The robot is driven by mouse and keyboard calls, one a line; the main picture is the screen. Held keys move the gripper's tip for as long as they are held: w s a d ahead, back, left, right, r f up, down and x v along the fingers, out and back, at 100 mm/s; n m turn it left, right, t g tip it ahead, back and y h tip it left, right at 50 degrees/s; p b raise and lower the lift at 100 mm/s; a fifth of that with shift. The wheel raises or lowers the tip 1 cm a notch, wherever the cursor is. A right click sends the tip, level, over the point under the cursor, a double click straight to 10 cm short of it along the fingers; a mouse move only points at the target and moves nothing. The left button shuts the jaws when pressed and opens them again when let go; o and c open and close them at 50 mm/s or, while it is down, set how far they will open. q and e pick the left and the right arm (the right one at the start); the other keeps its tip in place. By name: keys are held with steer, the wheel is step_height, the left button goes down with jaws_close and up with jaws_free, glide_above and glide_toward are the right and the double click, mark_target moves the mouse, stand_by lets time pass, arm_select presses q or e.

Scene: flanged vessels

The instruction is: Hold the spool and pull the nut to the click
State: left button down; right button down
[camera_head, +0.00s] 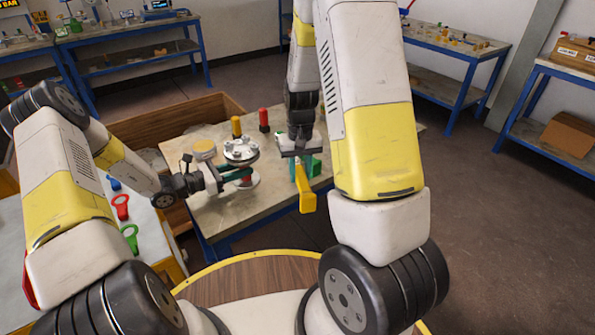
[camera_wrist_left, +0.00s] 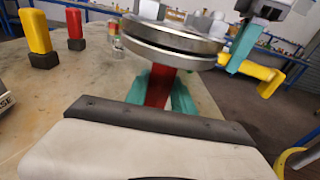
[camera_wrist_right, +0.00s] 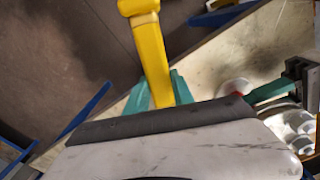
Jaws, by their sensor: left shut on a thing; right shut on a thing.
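The spool (camera_head: 241,151) is a silvery flanged piece with stacked round flanges and a red neck, standing above the table. In the left wrist view its flanges (camera_wrist_left: 172,40) are at top centre. My left gripper (camera_head: 238,174) is shut on the red neck (camera_wrist_left: 160,88), with teal fingers either side. My right gripper (camera_head: 303,168) is shut on a yellow-handled tool (camera_head: 307,197), to the right of the spool. The yellow handle fills the middle of the right wrist view (camera_wrist_right: 152,60). The tool's far end is hidden, and I cannot make out the nut or whether the tool touches it.
The worktable (camera_head: 225,215) carries a yellow block (camera_head: 236,126) and a red block (camera_head: 264,120) behind the spool, and a round yellow-topped tin (camera_head: 204,150). Red (camera_head: 121,206) and green (camera_head: 130,238) ring-handled pieces lie on the left surface. Floor is open to the right.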

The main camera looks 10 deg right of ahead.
steer(key=shift+r, duration=0.1)
steer(key=w+a+r+n, duration=0.2)
steer(key=a+r, duration=0.3)
steer(key=r, duration=0.3)
steer(key=w+a+r+n, duration=0.1)
steer(key=a+r+n, duration=0.25)
steer(key=r, duration=0.45)
steer(key=shift+m, duration=0.45)
steer(key=shift+w+a+f, duration=0.1)
steer(key=shift+a+f, duration=0.1)
steer(key=shift+f, duration=0.85)
steer(key=shift+w+a+f, duration=0.1)
steer(key=shift+a+f, duration=0.05)
steer(key=shift+f, duration=0.85)
steer(key=shift+f, duration=0.15)
steer(key=shift+f, duration=1.05)
